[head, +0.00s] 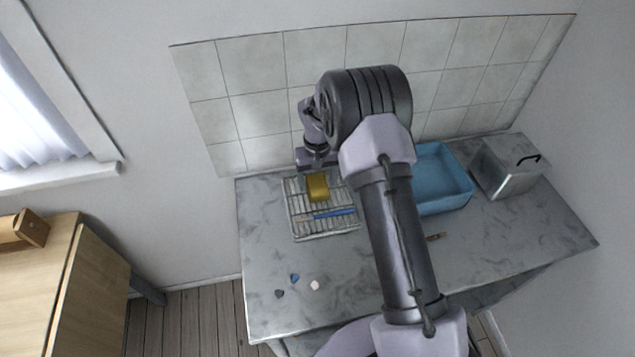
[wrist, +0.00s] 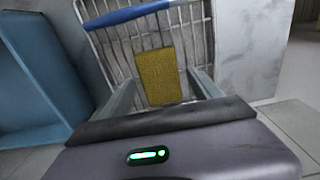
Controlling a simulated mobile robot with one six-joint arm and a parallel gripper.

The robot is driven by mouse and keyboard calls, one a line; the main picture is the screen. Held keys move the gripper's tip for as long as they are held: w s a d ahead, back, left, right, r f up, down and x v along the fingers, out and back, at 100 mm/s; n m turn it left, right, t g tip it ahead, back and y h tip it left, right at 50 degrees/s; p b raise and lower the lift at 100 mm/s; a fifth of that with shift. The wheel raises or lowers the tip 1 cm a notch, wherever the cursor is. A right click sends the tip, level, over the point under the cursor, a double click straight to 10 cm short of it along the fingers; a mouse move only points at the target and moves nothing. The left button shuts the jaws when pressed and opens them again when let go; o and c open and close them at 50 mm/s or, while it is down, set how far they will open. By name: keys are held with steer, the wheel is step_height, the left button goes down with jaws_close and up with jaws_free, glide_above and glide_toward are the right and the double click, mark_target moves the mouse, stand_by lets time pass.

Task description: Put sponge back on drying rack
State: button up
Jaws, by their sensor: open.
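The yellow sponge (head: 318,187) lies on the wire drying rack (head: 296,228), toward its back part. In the wrist view the sponge (wrist: 159,76) is between and just beyond the fingers of my gripper (wrist: 160,90), on the bars of the rack (wrist: 203,40). My gripper is open, with a finger on each side of the sponge's near end. I cannot tell whether the fingers touch it. In the head view my gripper (head: 317,165) is at the rack's back edge, its fingers mostly hidden.
A blue brush-like item (head: 335,215) lies across the rack. A blue basin (head: 445,180) stands right of the rack, with a metal box (head: 508,168) beyond it. Small pieces (head: 295,278) lie on the front left counter (head: 262,310). A tiled wall (head: 250,65) is close behind.

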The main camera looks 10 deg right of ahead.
mark_target(317, 188)
step_height(317, 188, up, 16)
steer(key=s+p, duration=0.1)
steer(key=p, duration=0.2)
steer(key=s+a+r+m+t, duration=0.1)
steer(key=s+r+m+t, duration=0.1)
steer(key=s+r, duration=0.9)
steer(key=s+a+r+m+t+y, duration=0.1)
steer(key=s+r+t, duration=0.1)
steer(key=s, duration=0.8)
steer(key=s+a+r+m+t+y, duration=0.1)
steer(key=s+r, duration=0.4)
steer(key=s, duration=0.5)
steer(key=shift+s+a+t+b, duration=0.25)
steer(key=shift+a+t+b, duration=0.05)
steer(key=shift+a+t, duration=0.1)
step_height(317, 188, down, 10)
steer(key=b, duration=1)
